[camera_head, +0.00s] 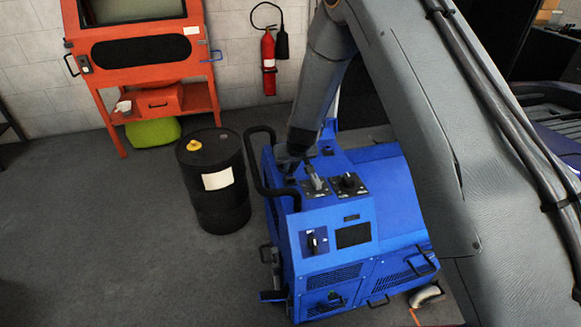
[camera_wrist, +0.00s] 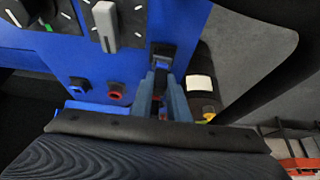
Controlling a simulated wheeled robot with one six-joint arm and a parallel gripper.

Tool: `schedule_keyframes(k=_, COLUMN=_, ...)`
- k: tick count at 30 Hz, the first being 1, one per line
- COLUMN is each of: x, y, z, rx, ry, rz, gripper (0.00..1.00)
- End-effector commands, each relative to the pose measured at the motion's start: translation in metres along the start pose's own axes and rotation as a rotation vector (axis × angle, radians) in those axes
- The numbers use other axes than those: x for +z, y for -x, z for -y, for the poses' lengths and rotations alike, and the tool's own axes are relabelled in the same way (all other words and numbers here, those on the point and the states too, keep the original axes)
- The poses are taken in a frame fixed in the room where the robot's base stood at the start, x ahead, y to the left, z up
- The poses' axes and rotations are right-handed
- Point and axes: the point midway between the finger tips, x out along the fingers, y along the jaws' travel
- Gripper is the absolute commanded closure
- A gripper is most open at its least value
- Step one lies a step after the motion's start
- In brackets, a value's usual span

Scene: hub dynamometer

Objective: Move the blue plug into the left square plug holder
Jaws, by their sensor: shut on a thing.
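My gripper (camera_wrist: 163,100) is at the lower middle of the wrist view, its two blue-grey fingers closed on a narrow dark thing. I cannot tell its colour, nor whether it is the blue plug. Just beyond the fingertips is a square black fitting (camera_wrist: 162,53) on the blue panel, perhaps a plug holder. I cannot tell whether the held thing touches it.
The blue machine (camera_head: 390,190) has a grey lever switch (camera_head: 315,180), a black knob (camera_head: 348,181) and a curved black handle (camera_head: 257,160) close to my gripper. A black drum (camera_head: 214,205) stands to its left. The floor farther left is clear.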

Motion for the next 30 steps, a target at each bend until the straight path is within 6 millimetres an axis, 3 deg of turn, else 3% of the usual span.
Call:
schedule_keyframes(k=1, x=0.0, y=0.0, z=0.0, rx=0.0, ry=0.0, rz=-0.001, gripper=0.82)
schedule_keyframes(k=4, x=-0.001, y=0.0, z=0.0, rx=0.0, ry=0.0, rz=-0.001, gripper=0.65)
schedule_keyframes(k=5, x=-0.001, y=0.0, z=0.0, rx=0.0, ry=0.0, rz=-0.001, gripper=0.63)
schedule_keyframes(k=14, x=-0.001, y=0.002, z=0.0, rx=0.0, ry=0.0, rz=-0.001, gripper=0.63)
schedule_keyframes(k=30, x=-0.001, y=0.074, z=0.0, rx=0.0, ry=0.0, rz=-0.001, gripper=0.63)
